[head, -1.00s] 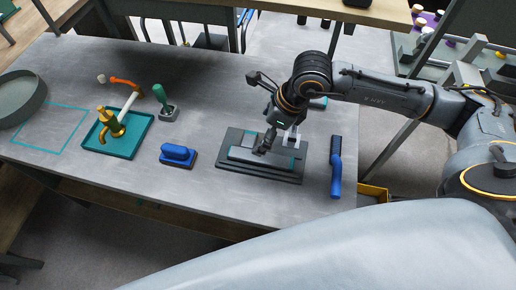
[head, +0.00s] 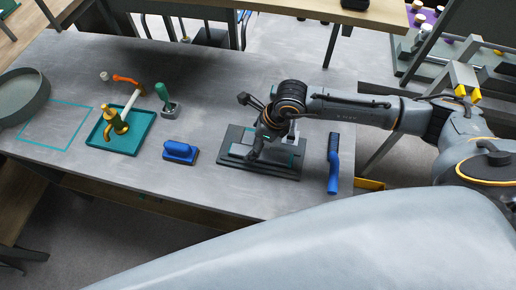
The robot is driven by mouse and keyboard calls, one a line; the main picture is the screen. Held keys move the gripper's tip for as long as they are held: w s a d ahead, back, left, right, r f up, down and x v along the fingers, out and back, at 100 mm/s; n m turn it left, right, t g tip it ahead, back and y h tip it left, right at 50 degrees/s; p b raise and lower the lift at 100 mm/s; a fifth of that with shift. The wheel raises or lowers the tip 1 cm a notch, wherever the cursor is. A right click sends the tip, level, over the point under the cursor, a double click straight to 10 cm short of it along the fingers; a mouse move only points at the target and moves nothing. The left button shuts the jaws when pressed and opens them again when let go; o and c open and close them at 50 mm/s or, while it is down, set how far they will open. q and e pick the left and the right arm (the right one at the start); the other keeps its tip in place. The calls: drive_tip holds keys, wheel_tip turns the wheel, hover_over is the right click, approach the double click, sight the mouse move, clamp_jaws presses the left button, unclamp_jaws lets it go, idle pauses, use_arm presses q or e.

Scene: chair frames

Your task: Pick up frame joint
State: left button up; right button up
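A dark stepped base (head: 290,171) lies on the grey worktable, with a lighter grey flat piece (head: 238,150) on top that looks like the frame joint. My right gripper (head: 254,158) is over this piece, pointing down, with its fingertips at or just above it. The hand and wrist cover much of the piece, so I cannot tell whether the fingers touch it or are closed on it. My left gripper is not in view.
A blue-handled tool (head: 333,165) lies right of the base, and a blue block-handled tool (head: 180,151) lies left. Further left are a green-handled stamp (head: 163,95), a teal tray (head: 137,138) with a brass-coloured tool, and a round grey dish (head: 22,94). The front tabletop is clear.

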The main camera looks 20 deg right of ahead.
drive_tip(key=c, duration=0.7)
drive_tip(key=shift+r, duration=0.15)
